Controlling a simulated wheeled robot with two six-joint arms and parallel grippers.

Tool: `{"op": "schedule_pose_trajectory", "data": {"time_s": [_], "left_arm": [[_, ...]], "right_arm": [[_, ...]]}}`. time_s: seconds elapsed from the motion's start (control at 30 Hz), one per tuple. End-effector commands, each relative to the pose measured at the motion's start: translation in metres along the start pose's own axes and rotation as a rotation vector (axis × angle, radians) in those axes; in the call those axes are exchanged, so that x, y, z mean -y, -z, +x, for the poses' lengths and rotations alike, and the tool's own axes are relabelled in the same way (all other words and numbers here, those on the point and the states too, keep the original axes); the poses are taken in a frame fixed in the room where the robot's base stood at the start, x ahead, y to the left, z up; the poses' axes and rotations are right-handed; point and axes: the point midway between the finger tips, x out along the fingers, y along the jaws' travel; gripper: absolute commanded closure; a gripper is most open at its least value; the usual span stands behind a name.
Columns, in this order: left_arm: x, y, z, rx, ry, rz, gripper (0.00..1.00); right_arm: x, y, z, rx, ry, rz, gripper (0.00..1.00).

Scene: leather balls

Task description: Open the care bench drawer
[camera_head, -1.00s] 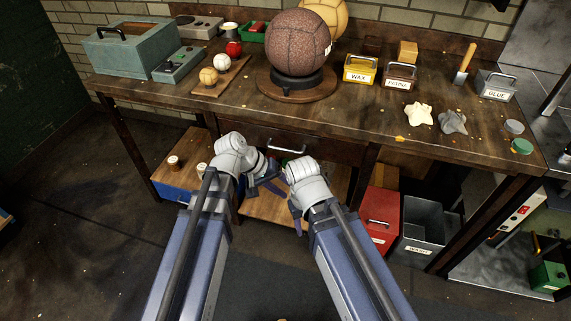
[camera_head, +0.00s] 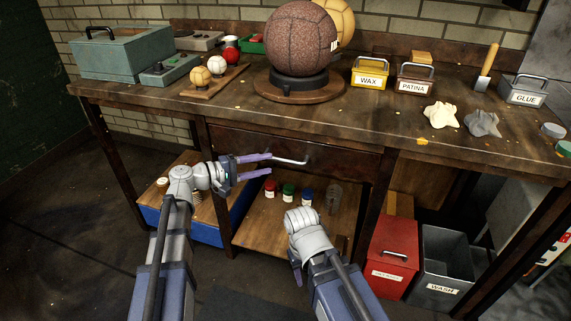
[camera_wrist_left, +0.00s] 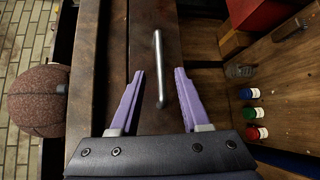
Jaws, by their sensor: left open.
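The care bench drawer (camera_head: 340,160) sits under the bench top and looks closed. Its metal bar handle (camera_head: 291,161) sticks out from the drawer front. My left gripper (camera_head: 271,164) is open, with its purple fingers pointing right at the handle's left end. In the left wrist view the handle (camera_wrist_left: 159,68) lies between the two open fingers (camera_wrist_left: 158,95), with no clear contact. My right gripper (camera_head: 297,272) is lower, in front of the bench's lower shelf. Its fingers are mostly hidden behind its wrist.
The bench top (camera_head: 330,118) is above, with a large brown ball (camera_head: 300,38) on a stand. Small bottles (camera_head: 288,192) stand on the lower shelf. A red bin (camera_head: 392,258) and a grey wash bin (camera_head: 443,265) stand at right. The floor at left is clear.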

Motion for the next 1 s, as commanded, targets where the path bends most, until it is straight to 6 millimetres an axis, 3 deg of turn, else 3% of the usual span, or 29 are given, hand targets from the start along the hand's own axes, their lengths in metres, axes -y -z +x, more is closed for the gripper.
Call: {"op": "schedule_pose_trajectory", "data": {"time_s": [0.3,0.5,0.9,1.0], "left_arm": [[0.001,0.0,0.048,0.004,0.003,0.001,0.54],[0.001,0.0,0.069,0.004,0.003,0.001,0.54],[0.001,-0.001,0.075,0.001,0.003,0.001,0.54],[0.001,-0.001,0.075,0.001,0.003,0.001,0.64]], "right_arm": [[0.001,0.001,0.007,0.0,0.001,-0.001,0.5],[0.001,0.001,0.01,-0.001,0.001,-0.002,0.5],[0.001,0.001,0.01,-0.001,0.001,-0.002,0.5],[0.001,0.001,0.01,-0.001,0.001,-0.002,0.5]]}}
